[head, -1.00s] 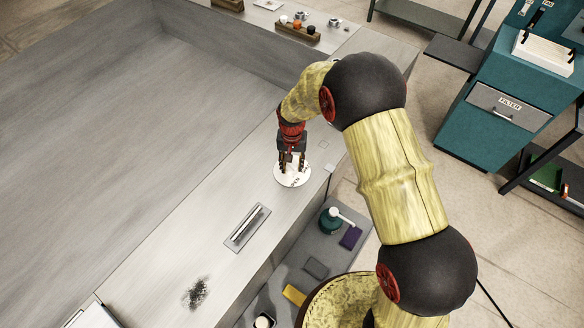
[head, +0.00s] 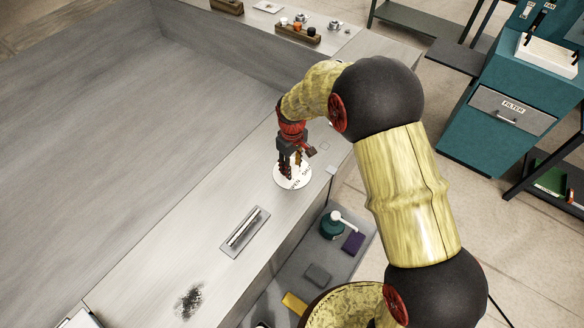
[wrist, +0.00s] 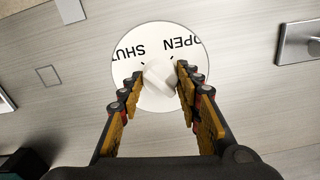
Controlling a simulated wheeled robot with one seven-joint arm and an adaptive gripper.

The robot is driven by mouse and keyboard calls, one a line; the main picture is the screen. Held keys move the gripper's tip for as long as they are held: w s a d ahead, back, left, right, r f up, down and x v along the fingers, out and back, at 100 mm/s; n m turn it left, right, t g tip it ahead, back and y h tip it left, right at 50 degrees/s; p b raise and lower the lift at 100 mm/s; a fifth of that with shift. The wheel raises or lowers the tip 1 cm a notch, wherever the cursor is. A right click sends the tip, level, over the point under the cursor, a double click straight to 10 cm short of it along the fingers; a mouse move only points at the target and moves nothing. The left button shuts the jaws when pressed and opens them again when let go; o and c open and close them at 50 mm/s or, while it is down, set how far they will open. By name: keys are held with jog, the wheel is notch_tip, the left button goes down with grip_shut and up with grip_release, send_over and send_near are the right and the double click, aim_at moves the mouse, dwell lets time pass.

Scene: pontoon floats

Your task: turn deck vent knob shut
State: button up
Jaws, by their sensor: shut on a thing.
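The deck vent knob (wrist: 160,78) is a small white grip in the middle of a round white dial plate (wrist: 187,97). The plate carries the words SHUT and OPEN, each with a short black mark, and it also shows on the grey deck in the head view (head: 302,183). My gripper (wrist: 159,75) comes down over the dial with a fingertip on either side of the knob, shut on it. In the head view my gripper (head: 290,173) hides the knob. The knob looks skewed, with its upper end nearer the SHUT mark; its exact pointing is unclear.
A lower shelf (head: 345,265) holds a teal bottle (head: 331,226) and a purple block (head: 353,242). The deck around the dial is clear.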

jog(key=shift+n, duration=0.8)
jog(key=o, duration=1.1)
jog(key=shift+c, duration=0.2)
jog(key=shift+o, duration=0.5)
notch_tip(320, 180, up, 12)
